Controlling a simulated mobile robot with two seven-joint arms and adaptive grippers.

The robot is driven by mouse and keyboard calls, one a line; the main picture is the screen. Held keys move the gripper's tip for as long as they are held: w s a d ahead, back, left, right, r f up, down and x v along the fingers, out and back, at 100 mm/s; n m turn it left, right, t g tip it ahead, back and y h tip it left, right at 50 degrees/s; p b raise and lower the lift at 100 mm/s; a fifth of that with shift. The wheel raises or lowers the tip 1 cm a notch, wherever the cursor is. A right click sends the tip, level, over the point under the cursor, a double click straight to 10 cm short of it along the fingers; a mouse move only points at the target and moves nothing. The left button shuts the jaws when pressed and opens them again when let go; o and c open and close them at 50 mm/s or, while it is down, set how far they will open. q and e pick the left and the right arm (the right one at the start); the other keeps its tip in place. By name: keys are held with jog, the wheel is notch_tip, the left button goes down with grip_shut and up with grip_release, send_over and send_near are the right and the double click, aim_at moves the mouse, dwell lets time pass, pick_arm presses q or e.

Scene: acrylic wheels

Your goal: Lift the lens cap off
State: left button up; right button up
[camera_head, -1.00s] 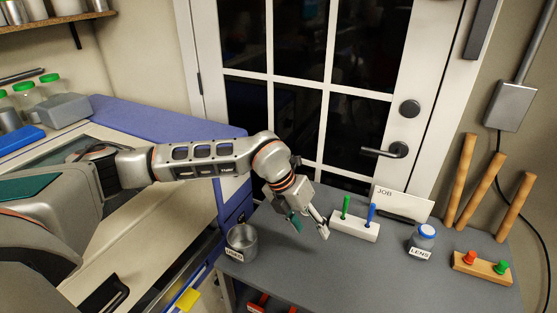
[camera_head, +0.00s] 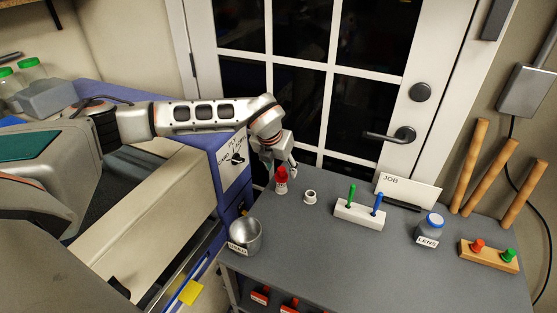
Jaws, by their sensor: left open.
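A small clear jar labelled LENS (camera_head: 427,236) stands upright on the right part of the grey table, with a blue cap (camera_head: 434,219) on top. My left gripper (camera_head: 281,173) is open at the table's far left, well to the left of the jar. Its fingers point down near a small red-topped bottle (camera_head: 281,183). I cannot tell whether the fingers are around the bottle or behind it. My right gripper does not show.
The grey table (camera_head: 320,255) also holds a white ring-shaped piece (camera_head: 310,197), a white block with green and blue sticks (camera_head: 358,215), a JOB card (camera_head: 408,190), a metal USED cup (camera_head: 245,236) and a wooden peg base (camera_head: 488,255). The front middle is clear.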

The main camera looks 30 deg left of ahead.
pick_arm(q)
jog(key=shift+x, duration=1.05)
jog(key=shift+r, duration=0.1)
jog(key=c, duration=1.3)
